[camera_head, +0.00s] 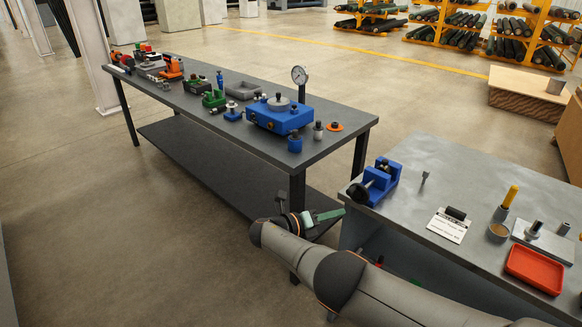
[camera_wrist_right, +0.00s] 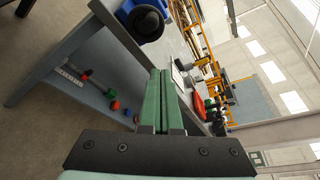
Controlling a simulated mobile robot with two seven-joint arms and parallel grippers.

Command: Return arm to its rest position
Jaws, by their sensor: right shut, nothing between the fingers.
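My right arm comes in from the lower right in the head view, reaching left in front of the right-hand table. Its gripper (camera_head: 330,215) is in the gap between the two tables, close to the near left corner of the right-hand table (camera_head: 420,165). In the right wrist view the two green fingers (camera_wrist_right: 160,78) lie side by side, shut and empty. A blue vise (camera_head: 376,184) stands on the table corner beyond the gripper. It also shows in the wrist view as a blue and black shape (camera_wrist_right: 145,20). My left gripper is not in view.
The long table (camera_head: 330,140) at left holds a blue fixture (camera_head: 278,115), a dial gauge (camera_head: 299,76) and small parts. The right table holds a red tray (camera_head: 535,268), a yellow-handled tool (camera_head: 508,200) and a card (camera_head: 448,226). Open floor (camera_head: 90,220) lies at left.

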